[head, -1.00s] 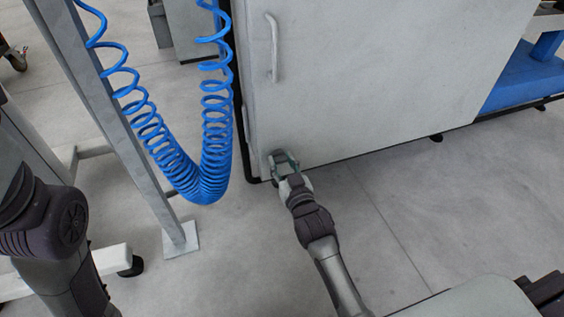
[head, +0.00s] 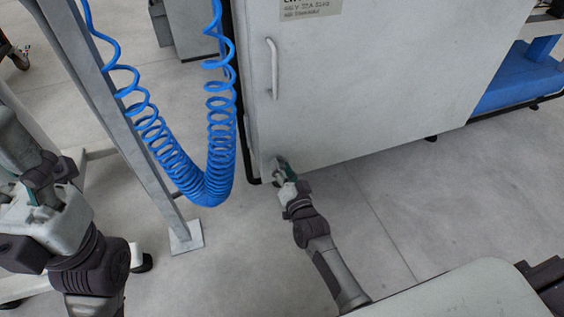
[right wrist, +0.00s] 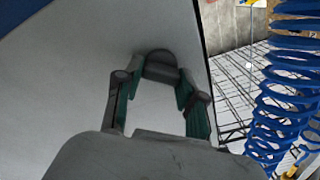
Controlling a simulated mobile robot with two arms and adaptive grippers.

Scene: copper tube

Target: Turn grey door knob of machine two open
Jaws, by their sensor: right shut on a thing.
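The pale grey machine door (head: 380,80) has a vertical bar handle (head: 272,68) near its left edge. Below it, at the door's lower left corner, my right gripper (head: 281,172) is shut on the grey door knob. In the right wrist view the dark, rounded grey knob (right wrist: 160,66) sits between the green-padded fingertips of the right gripper (right wrist: 161,88), against the pale door panel. In the head view the fingers are seen edge-on and hide the knob. My left arm is at the left edge; I cannot make out its fingers clearly.
A coiled blue hose (head: 207,170) hangs left of the door, beside a grey metal post (head: 125,125) with a foot plate on the floor. The floor in front of the door is clear.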

